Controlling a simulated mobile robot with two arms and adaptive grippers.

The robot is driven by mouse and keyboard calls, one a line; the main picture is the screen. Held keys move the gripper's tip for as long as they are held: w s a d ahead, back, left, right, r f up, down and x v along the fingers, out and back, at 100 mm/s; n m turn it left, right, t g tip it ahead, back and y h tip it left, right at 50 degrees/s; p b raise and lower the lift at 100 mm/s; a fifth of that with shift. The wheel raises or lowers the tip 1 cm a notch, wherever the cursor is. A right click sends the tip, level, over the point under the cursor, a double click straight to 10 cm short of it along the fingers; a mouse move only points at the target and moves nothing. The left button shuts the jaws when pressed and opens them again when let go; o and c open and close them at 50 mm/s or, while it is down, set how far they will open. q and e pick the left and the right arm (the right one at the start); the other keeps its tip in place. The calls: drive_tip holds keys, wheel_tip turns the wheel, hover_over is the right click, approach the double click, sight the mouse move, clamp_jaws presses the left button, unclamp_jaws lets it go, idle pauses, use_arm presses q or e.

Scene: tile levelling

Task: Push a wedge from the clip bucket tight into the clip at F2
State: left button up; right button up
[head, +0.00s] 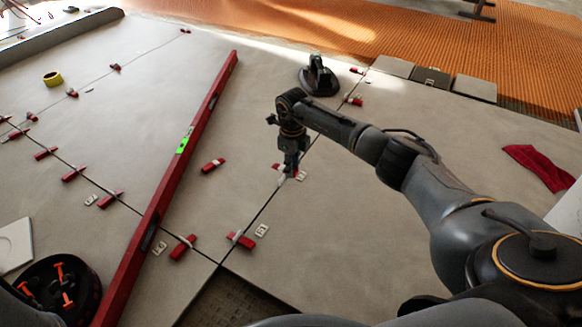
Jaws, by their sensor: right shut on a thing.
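My right gripper (289,173) points down at the joint between two large grey tiles, right of the long red level. It is shut on a small red wedge (276,166), mostly hidden by its fingers. A pale clip shows at the fingertips, on the joint; how far the wedge sits in it cannot be told. A small label card (301,176) lies just right of it, too small to read. My left gripper is out of view.
The red level (205,110) lies diagonally across the tiles. Other red wedges sit at clips along the joints, including one nearer me (241,239). A black suction lifter (319,76) stands beyond my gripper. A red cloth (540,166) lies right.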

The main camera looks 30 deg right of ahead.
sight(298, 190)
drive_tip(key=shift+f+b, duration=0.4)
drive_tip(key=shift+f, duration=0.25)
drive_tip(key=shift+f+b, duration=0.85)
drive_tip(key=shift+b, duration=0.05)
drive_tip(key=s+p, duration=0.1)
drive_tip(key=s+d+p, duration=0.1)
drive_tip(key=s+r+p, duration=0.1)
drive_tip(key=shift+d, duration=0.35)
drive_tip(key=shift+s+d+f+p, duration=0.1)
drive_tip(key=shift+s+d+p, duration=0.1)
drive_tip(key=shift+s+p, duration=0.15)
drive_tip(key=shift+s+f+b, duration=0.1)
drive_tip(key=shift+f+b, duration=0.95)
drive_tip(key=shift+f, duration=0.95)
drive_tip(key=shift+f, duration=0.1)
drive_tip(key=shift+w+a+b, duration=0.25)
drive_tip(key=shift+w+b, duration=0.05)
drive_tip(key=shift+w, duration=0.2)
drive_tip(key=shift+w+a+b, duration=0.25)
drive_tip(key=shift+w+b, duration=0.05)
drive_tip(key=shift+w, duration=0.2)
